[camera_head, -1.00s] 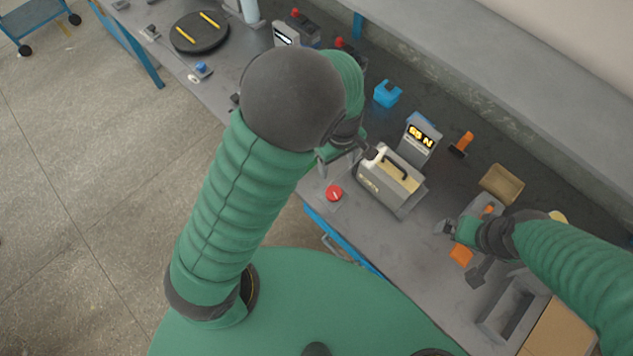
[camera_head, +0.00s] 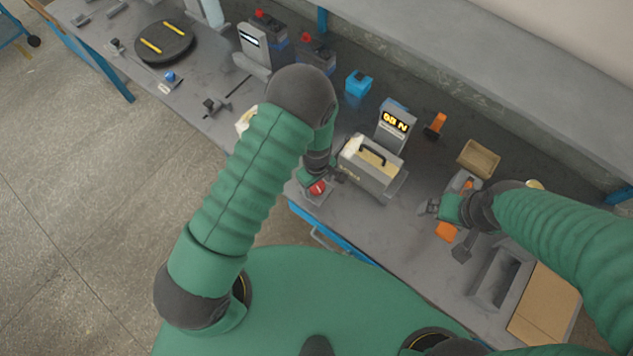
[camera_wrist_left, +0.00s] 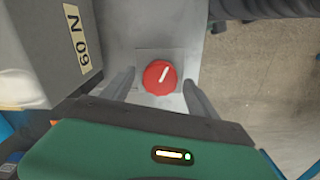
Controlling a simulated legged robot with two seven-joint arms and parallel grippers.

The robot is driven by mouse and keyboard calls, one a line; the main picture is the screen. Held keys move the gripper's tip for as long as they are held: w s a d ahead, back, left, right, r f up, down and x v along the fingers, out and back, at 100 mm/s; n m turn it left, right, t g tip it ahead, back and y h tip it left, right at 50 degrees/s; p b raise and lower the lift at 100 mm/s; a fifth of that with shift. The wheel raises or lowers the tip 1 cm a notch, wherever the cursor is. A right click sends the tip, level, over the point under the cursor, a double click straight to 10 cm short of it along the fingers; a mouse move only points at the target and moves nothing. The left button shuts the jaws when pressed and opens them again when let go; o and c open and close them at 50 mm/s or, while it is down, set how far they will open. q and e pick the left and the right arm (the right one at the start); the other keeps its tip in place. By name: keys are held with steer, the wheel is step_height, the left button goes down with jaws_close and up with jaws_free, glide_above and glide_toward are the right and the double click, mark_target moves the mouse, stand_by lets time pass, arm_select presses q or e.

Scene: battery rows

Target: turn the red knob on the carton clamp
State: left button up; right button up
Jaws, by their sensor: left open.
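The red knob (camera_head: 317,187) sits on a grey plate at the table's front edge, partly covered by my left gripper in the head view. In the left wrist view the round red knob (camera_wrist_left: 160,77) carries a slanted white line. My left gripper (camera_wrist_left: 160,82) is open, with one finger on each side of the knob and gaps between. A grey case with a cream top and dark handle (camera_head: 372,166) stands just right of the knob. My right gripper (camera_head: 430,207) is over the table to the right; its jaw opening is unclear.
A grey display post (camera_head: 395,125) stands behind the case. A blue block (camera_head: 358,83), an orange part (camera_head: 435,125) and a tan tray (camera_head: 479,158) lie farther back. A grey open bin (camera_head: 500,275) is at the right. A black turntable (camera_head: 166,43) is far left.

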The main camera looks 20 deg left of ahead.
mark_target(317, 185)
arm_select(q)
steer(key=shift+c, duration=0.5)
steer(key=shift+d, duration=0.1)
steer(key=c, duration=1.2)
steer(key=shift+m, duration=0.5)
steer(key=shift+c, duration=0.3)
steer(key=o, duration=1.4)
steer(key=shift+c, duration=0.2)
step_height(317, 185, up, 17)
steer(key=b, duration=0.1)
steer(key=shift+w+f, duration=0.1)
